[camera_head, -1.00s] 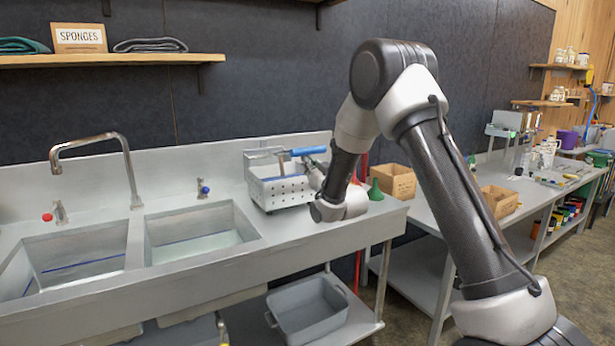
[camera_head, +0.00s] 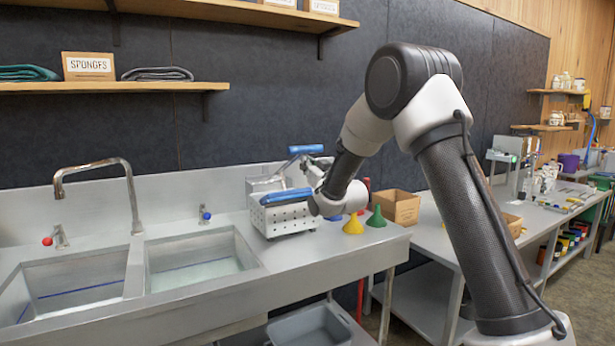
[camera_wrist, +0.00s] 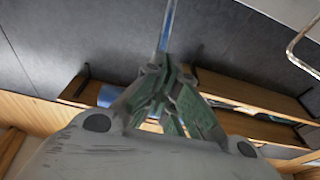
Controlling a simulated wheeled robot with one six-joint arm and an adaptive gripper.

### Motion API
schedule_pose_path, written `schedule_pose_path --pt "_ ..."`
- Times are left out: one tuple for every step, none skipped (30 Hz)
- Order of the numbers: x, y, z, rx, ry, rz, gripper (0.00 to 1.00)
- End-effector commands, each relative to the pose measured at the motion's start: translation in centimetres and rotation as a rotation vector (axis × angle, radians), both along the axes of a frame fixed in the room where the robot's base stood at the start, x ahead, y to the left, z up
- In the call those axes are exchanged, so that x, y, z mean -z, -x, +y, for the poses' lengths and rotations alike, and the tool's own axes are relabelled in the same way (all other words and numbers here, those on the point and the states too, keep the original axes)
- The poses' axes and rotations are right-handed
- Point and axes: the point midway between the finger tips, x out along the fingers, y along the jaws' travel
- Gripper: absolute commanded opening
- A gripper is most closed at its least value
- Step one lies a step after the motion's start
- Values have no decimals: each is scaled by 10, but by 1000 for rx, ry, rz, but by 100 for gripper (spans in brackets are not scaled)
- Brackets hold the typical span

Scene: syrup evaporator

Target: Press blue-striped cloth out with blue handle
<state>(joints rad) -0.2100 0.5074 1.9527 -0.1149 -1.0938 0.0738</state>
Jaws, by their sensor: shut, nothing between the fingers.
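A perforated metal press box (camera_head: 285,219) stands on the counter right of the sinks. Its lever ends in a blue handle (camera_head: 305,149), raised above the box. A flat blue piece (camera_head: 287,196) lies along the box's front top; I cannot tell whether it is cloth or part of the press. No stripes can be made out on it. My gripper (camera_head: 314,168) is just right of the lever, close under the blue handle; contact cannot be told. In the wrist view my gripper's fingers (camera_wrist: 163,72) are shut and empty, with a thin pale rod (camera_wrist: 168,25) beyond them.
Two sink basins (camera_head: 200,262) with a tall tap (camera_head: 130,180) lie to the left. Yellow (camera_head: 353,225) and green (camera_head: 376,217) funnels stand close right of my wrist. A cardboard box (camera_head: 398,207) is behind them. A shelf (camera_head: 110,87) hangs above the sinks.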

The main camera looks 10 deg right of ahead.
Motion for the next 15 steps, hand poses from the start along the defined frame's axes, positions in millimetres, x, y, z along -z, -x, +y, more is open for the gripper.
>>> schedule_pose_path --pt "-2 0 0 0 0 -1 0" --pt "-2 0 0 0 0 -1 0" --pt "-2 0 0 0 0 -1 0" --pt "-2 0 0 0 0 -1 0" --pt "-2 0 0 0 0 -1 0" --pt "-2 0 0 0 0 -1 0" --pt "-2 0 0 0 0 -1 0" --pt "-2 0 0 0 0 -1 0" --pt "-2 -1 0 0 0 -1 0" --pt "-4 -1 0 0 0 -1 0" --pt "-6 -2 1 0 -1 -2 0" --pt "-10 -4 1 0 -1 -3 0" --pt "-13 -5 2 0 0 -4 0" --pt "-18 -7 2 0 0 -4 0" --pt "-24 -10 3 0 -1 -5 0"
